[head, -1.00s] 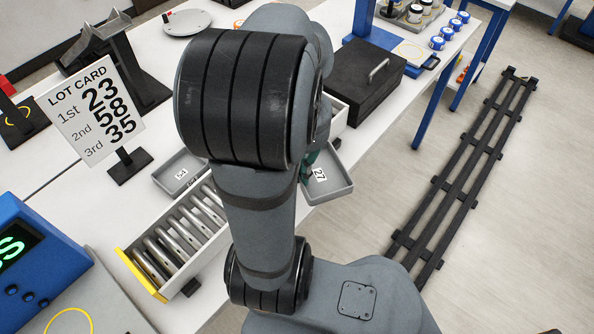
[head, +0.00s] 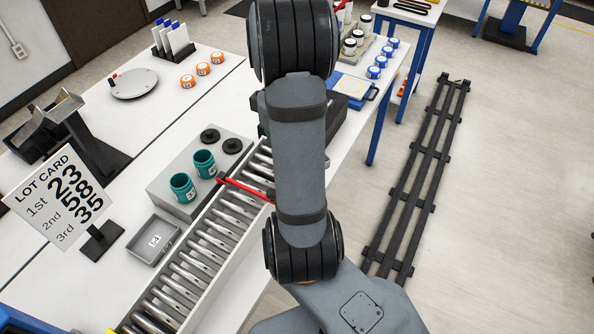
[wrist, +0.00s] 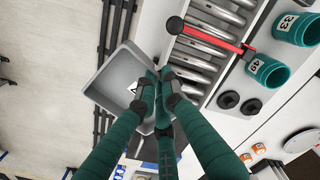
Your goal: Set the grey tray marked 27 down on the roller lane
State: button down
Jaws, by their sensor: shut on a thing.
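My gripper (wrist: 160,82) has teal fingers, shut on the wall of a grey tray (wrist: 120,75) in the wrist view. The tray is tilted in the picture, and its label is mostly hidden behind a finger. In that view it appears beside the roller lane (wrist: 212,18), over the floor and the lane's white side; its height is unclear. The lane (head: 190,272) also runs diagonally through the head view, with bare metal rollers at its near part. My arm hides the gripper and held tray in the head view.
A red bar (head: 240,188) crosses the lane. Another grey tray (head: 154,241) lies on the bench left of it. Two teal jars (head: 183,187) (head: 204,163) and black discs (head: 231,146) sit on a grey block beside the lane. A lot card (head: 62,200) stands at left.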

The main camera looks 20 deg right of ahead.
jog(key=w+a+f+m, duration=0.1)
jog(key=w+a+m, duration=0.5)
jog(key=w+m, duration=0.55)
jog(key=shift+m, duration=0.35)
jog(key=shift+d+f+b, duration=0.15)
jog(key=shift+f+b, duration=1.9)
jog(key=shift+f, duration=1.1)
jog(key=shift+f+b, duration=0.5)
jog(key=shift+f, duration=0.05)
